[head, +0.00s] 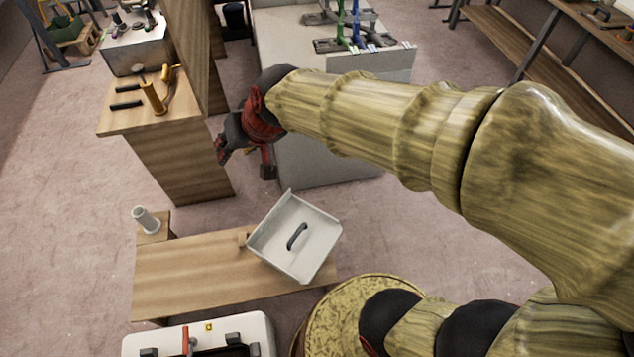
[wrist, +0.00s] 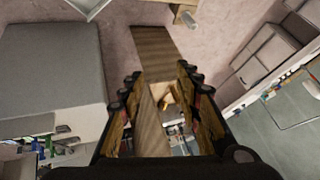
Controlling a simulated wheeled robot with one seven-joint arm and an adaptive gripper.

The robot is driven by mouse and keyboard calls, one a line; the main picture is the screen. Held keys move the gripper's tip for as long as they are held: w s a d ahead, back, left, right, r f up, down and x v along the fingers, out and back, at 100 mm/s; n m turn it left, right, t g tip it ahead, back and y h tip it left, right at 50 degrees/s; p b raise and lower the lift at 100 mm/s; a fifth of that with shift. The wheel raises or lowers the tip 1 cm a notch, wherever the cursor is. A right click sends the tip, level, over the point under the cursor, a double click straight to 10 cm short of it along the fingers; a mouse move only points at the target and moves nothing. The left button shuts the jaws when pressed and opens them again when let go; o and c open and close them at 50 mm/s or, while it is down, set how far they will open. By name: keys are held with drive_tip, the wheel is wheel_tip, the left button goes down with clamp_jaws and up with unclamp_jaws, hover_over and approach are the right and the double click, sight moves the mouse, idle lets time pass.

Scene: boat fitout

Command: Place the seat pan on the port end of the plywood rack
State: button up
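The seat pan (head: 296,238) appears to be the pale, shallow tray with raised edges and a dark handle (head: 297,237) across its middle. It lies turned at an angle on the right end of a low plywood top (head: 190,275), which may be the rack; I cannot tell which end is port. A pale corner at the top of the wrist view (wrist: 92,6) looks like the pan. My gripper (head: 243,160) is up and away from the pan, beyond it. In the wrist view my gripper (wrist: 158,80) has its fingers apart with nothing between them.
A pale cylinder (head: 146,219) stands on a small ledge at the plywood's far left. A wooden cabinet (head: 175,150) with tools on top and a grey counter (head: 325,155) stand beyond. A white case (head: 200,335) is at the near edge. Floor shows at left.

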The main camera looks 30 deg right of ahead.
drive_tip(key=s+d+h, duration=0.1)
drive_tip(key=s+d, duration=0.3)
drive_tip(key=s, duration=0.4)
drive_tip(key=s+d+r+n+g+h, duration=0.1)
drive_tip(key=s+d, duration=0.4)
drive_tip(key=s, duration=0.4)
drive_tip(key=shift+d+h, duration=0.25)
drive_tip(key=shift+h, duration=0.15)
drive_tip(key=shift+a+r+n, duration=0.1)
drive_tip(key=shift+a+n, duration=0.05)
drive_tip(key=shift+n, duration=0.15)
drive_tip(key=shift+c, duration=0.5)
